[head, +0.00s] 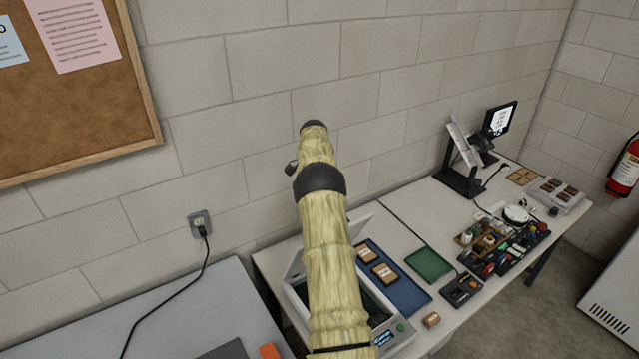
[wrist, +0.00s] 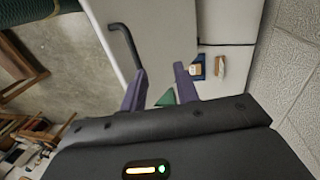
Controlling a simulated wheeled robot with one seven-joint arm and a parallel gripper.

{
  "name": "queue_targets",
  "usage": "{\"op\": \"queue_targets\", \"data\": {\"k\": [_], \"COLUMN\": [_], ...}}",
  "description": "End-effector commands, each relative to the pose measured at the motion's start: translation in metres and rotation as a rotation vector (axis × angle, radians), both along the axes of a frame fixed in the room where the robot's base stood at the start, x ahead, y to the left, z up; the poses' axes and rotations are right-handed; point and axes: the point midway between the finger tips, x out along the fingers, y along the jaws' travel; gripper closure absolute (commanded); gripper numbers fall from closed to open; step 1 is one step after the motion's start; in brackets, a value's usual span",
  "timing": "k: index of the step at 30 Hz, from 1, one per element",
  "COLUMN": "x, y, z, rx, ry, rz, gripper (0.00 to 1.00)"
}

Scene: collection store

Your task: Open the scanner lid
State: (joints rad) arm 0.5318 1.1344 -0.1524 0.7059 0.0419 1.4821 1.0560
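The scanner (head: 403,340) stands on the table in the head view, largely hidden behind my arm. Its small display and a green button show at the front right corner. Its pale lid (head: 361,226) shows on both sides of my arm and looks raised at the back, with dark glass visible below. How far it is raised is hard to tell. In the wrist view a large white panel, seemingly the lid (wrist: 165,30), carries a dark bar handle (wrist: 122,38). My gripper (wrist: 160,70) has its two purple fingers apart with nothing held. The handle's end lies close to the left finger; contact is unclear.
Right of the scanner are a blue tray (head: 412,301) with brown-framed pieces, a green mat (head: 429,264) and a black organiser (head: 508,262) full of small items. A document stand (head: 462,183) is farther back. A grey surface (head: 190,310) lies left. The wall is close behind.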

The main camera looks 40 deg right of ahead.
Motion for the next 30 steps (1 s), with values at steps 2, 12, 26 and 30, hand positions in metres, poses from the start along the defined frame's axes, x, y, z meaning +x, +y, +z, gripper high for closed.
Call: {"op": "queue_targets", "data": {"k": [2, 12, 26, 30], "x": [0.003, 0.009, 0.014, 0.014], "y": [0.0, -0.001, -0.001, -0.001], "z": [0.01, 0.047, 0.076, 0.076], "rx": [-0.001, 0.0, 0.002, 0.002], "ry": [-0.002, -0.001, 0.002, 0.002], "rz": [0.001, 0.001, 0.001, 0.001], "gripper": [0.69, 0.69, 0.69, 0.69]}}
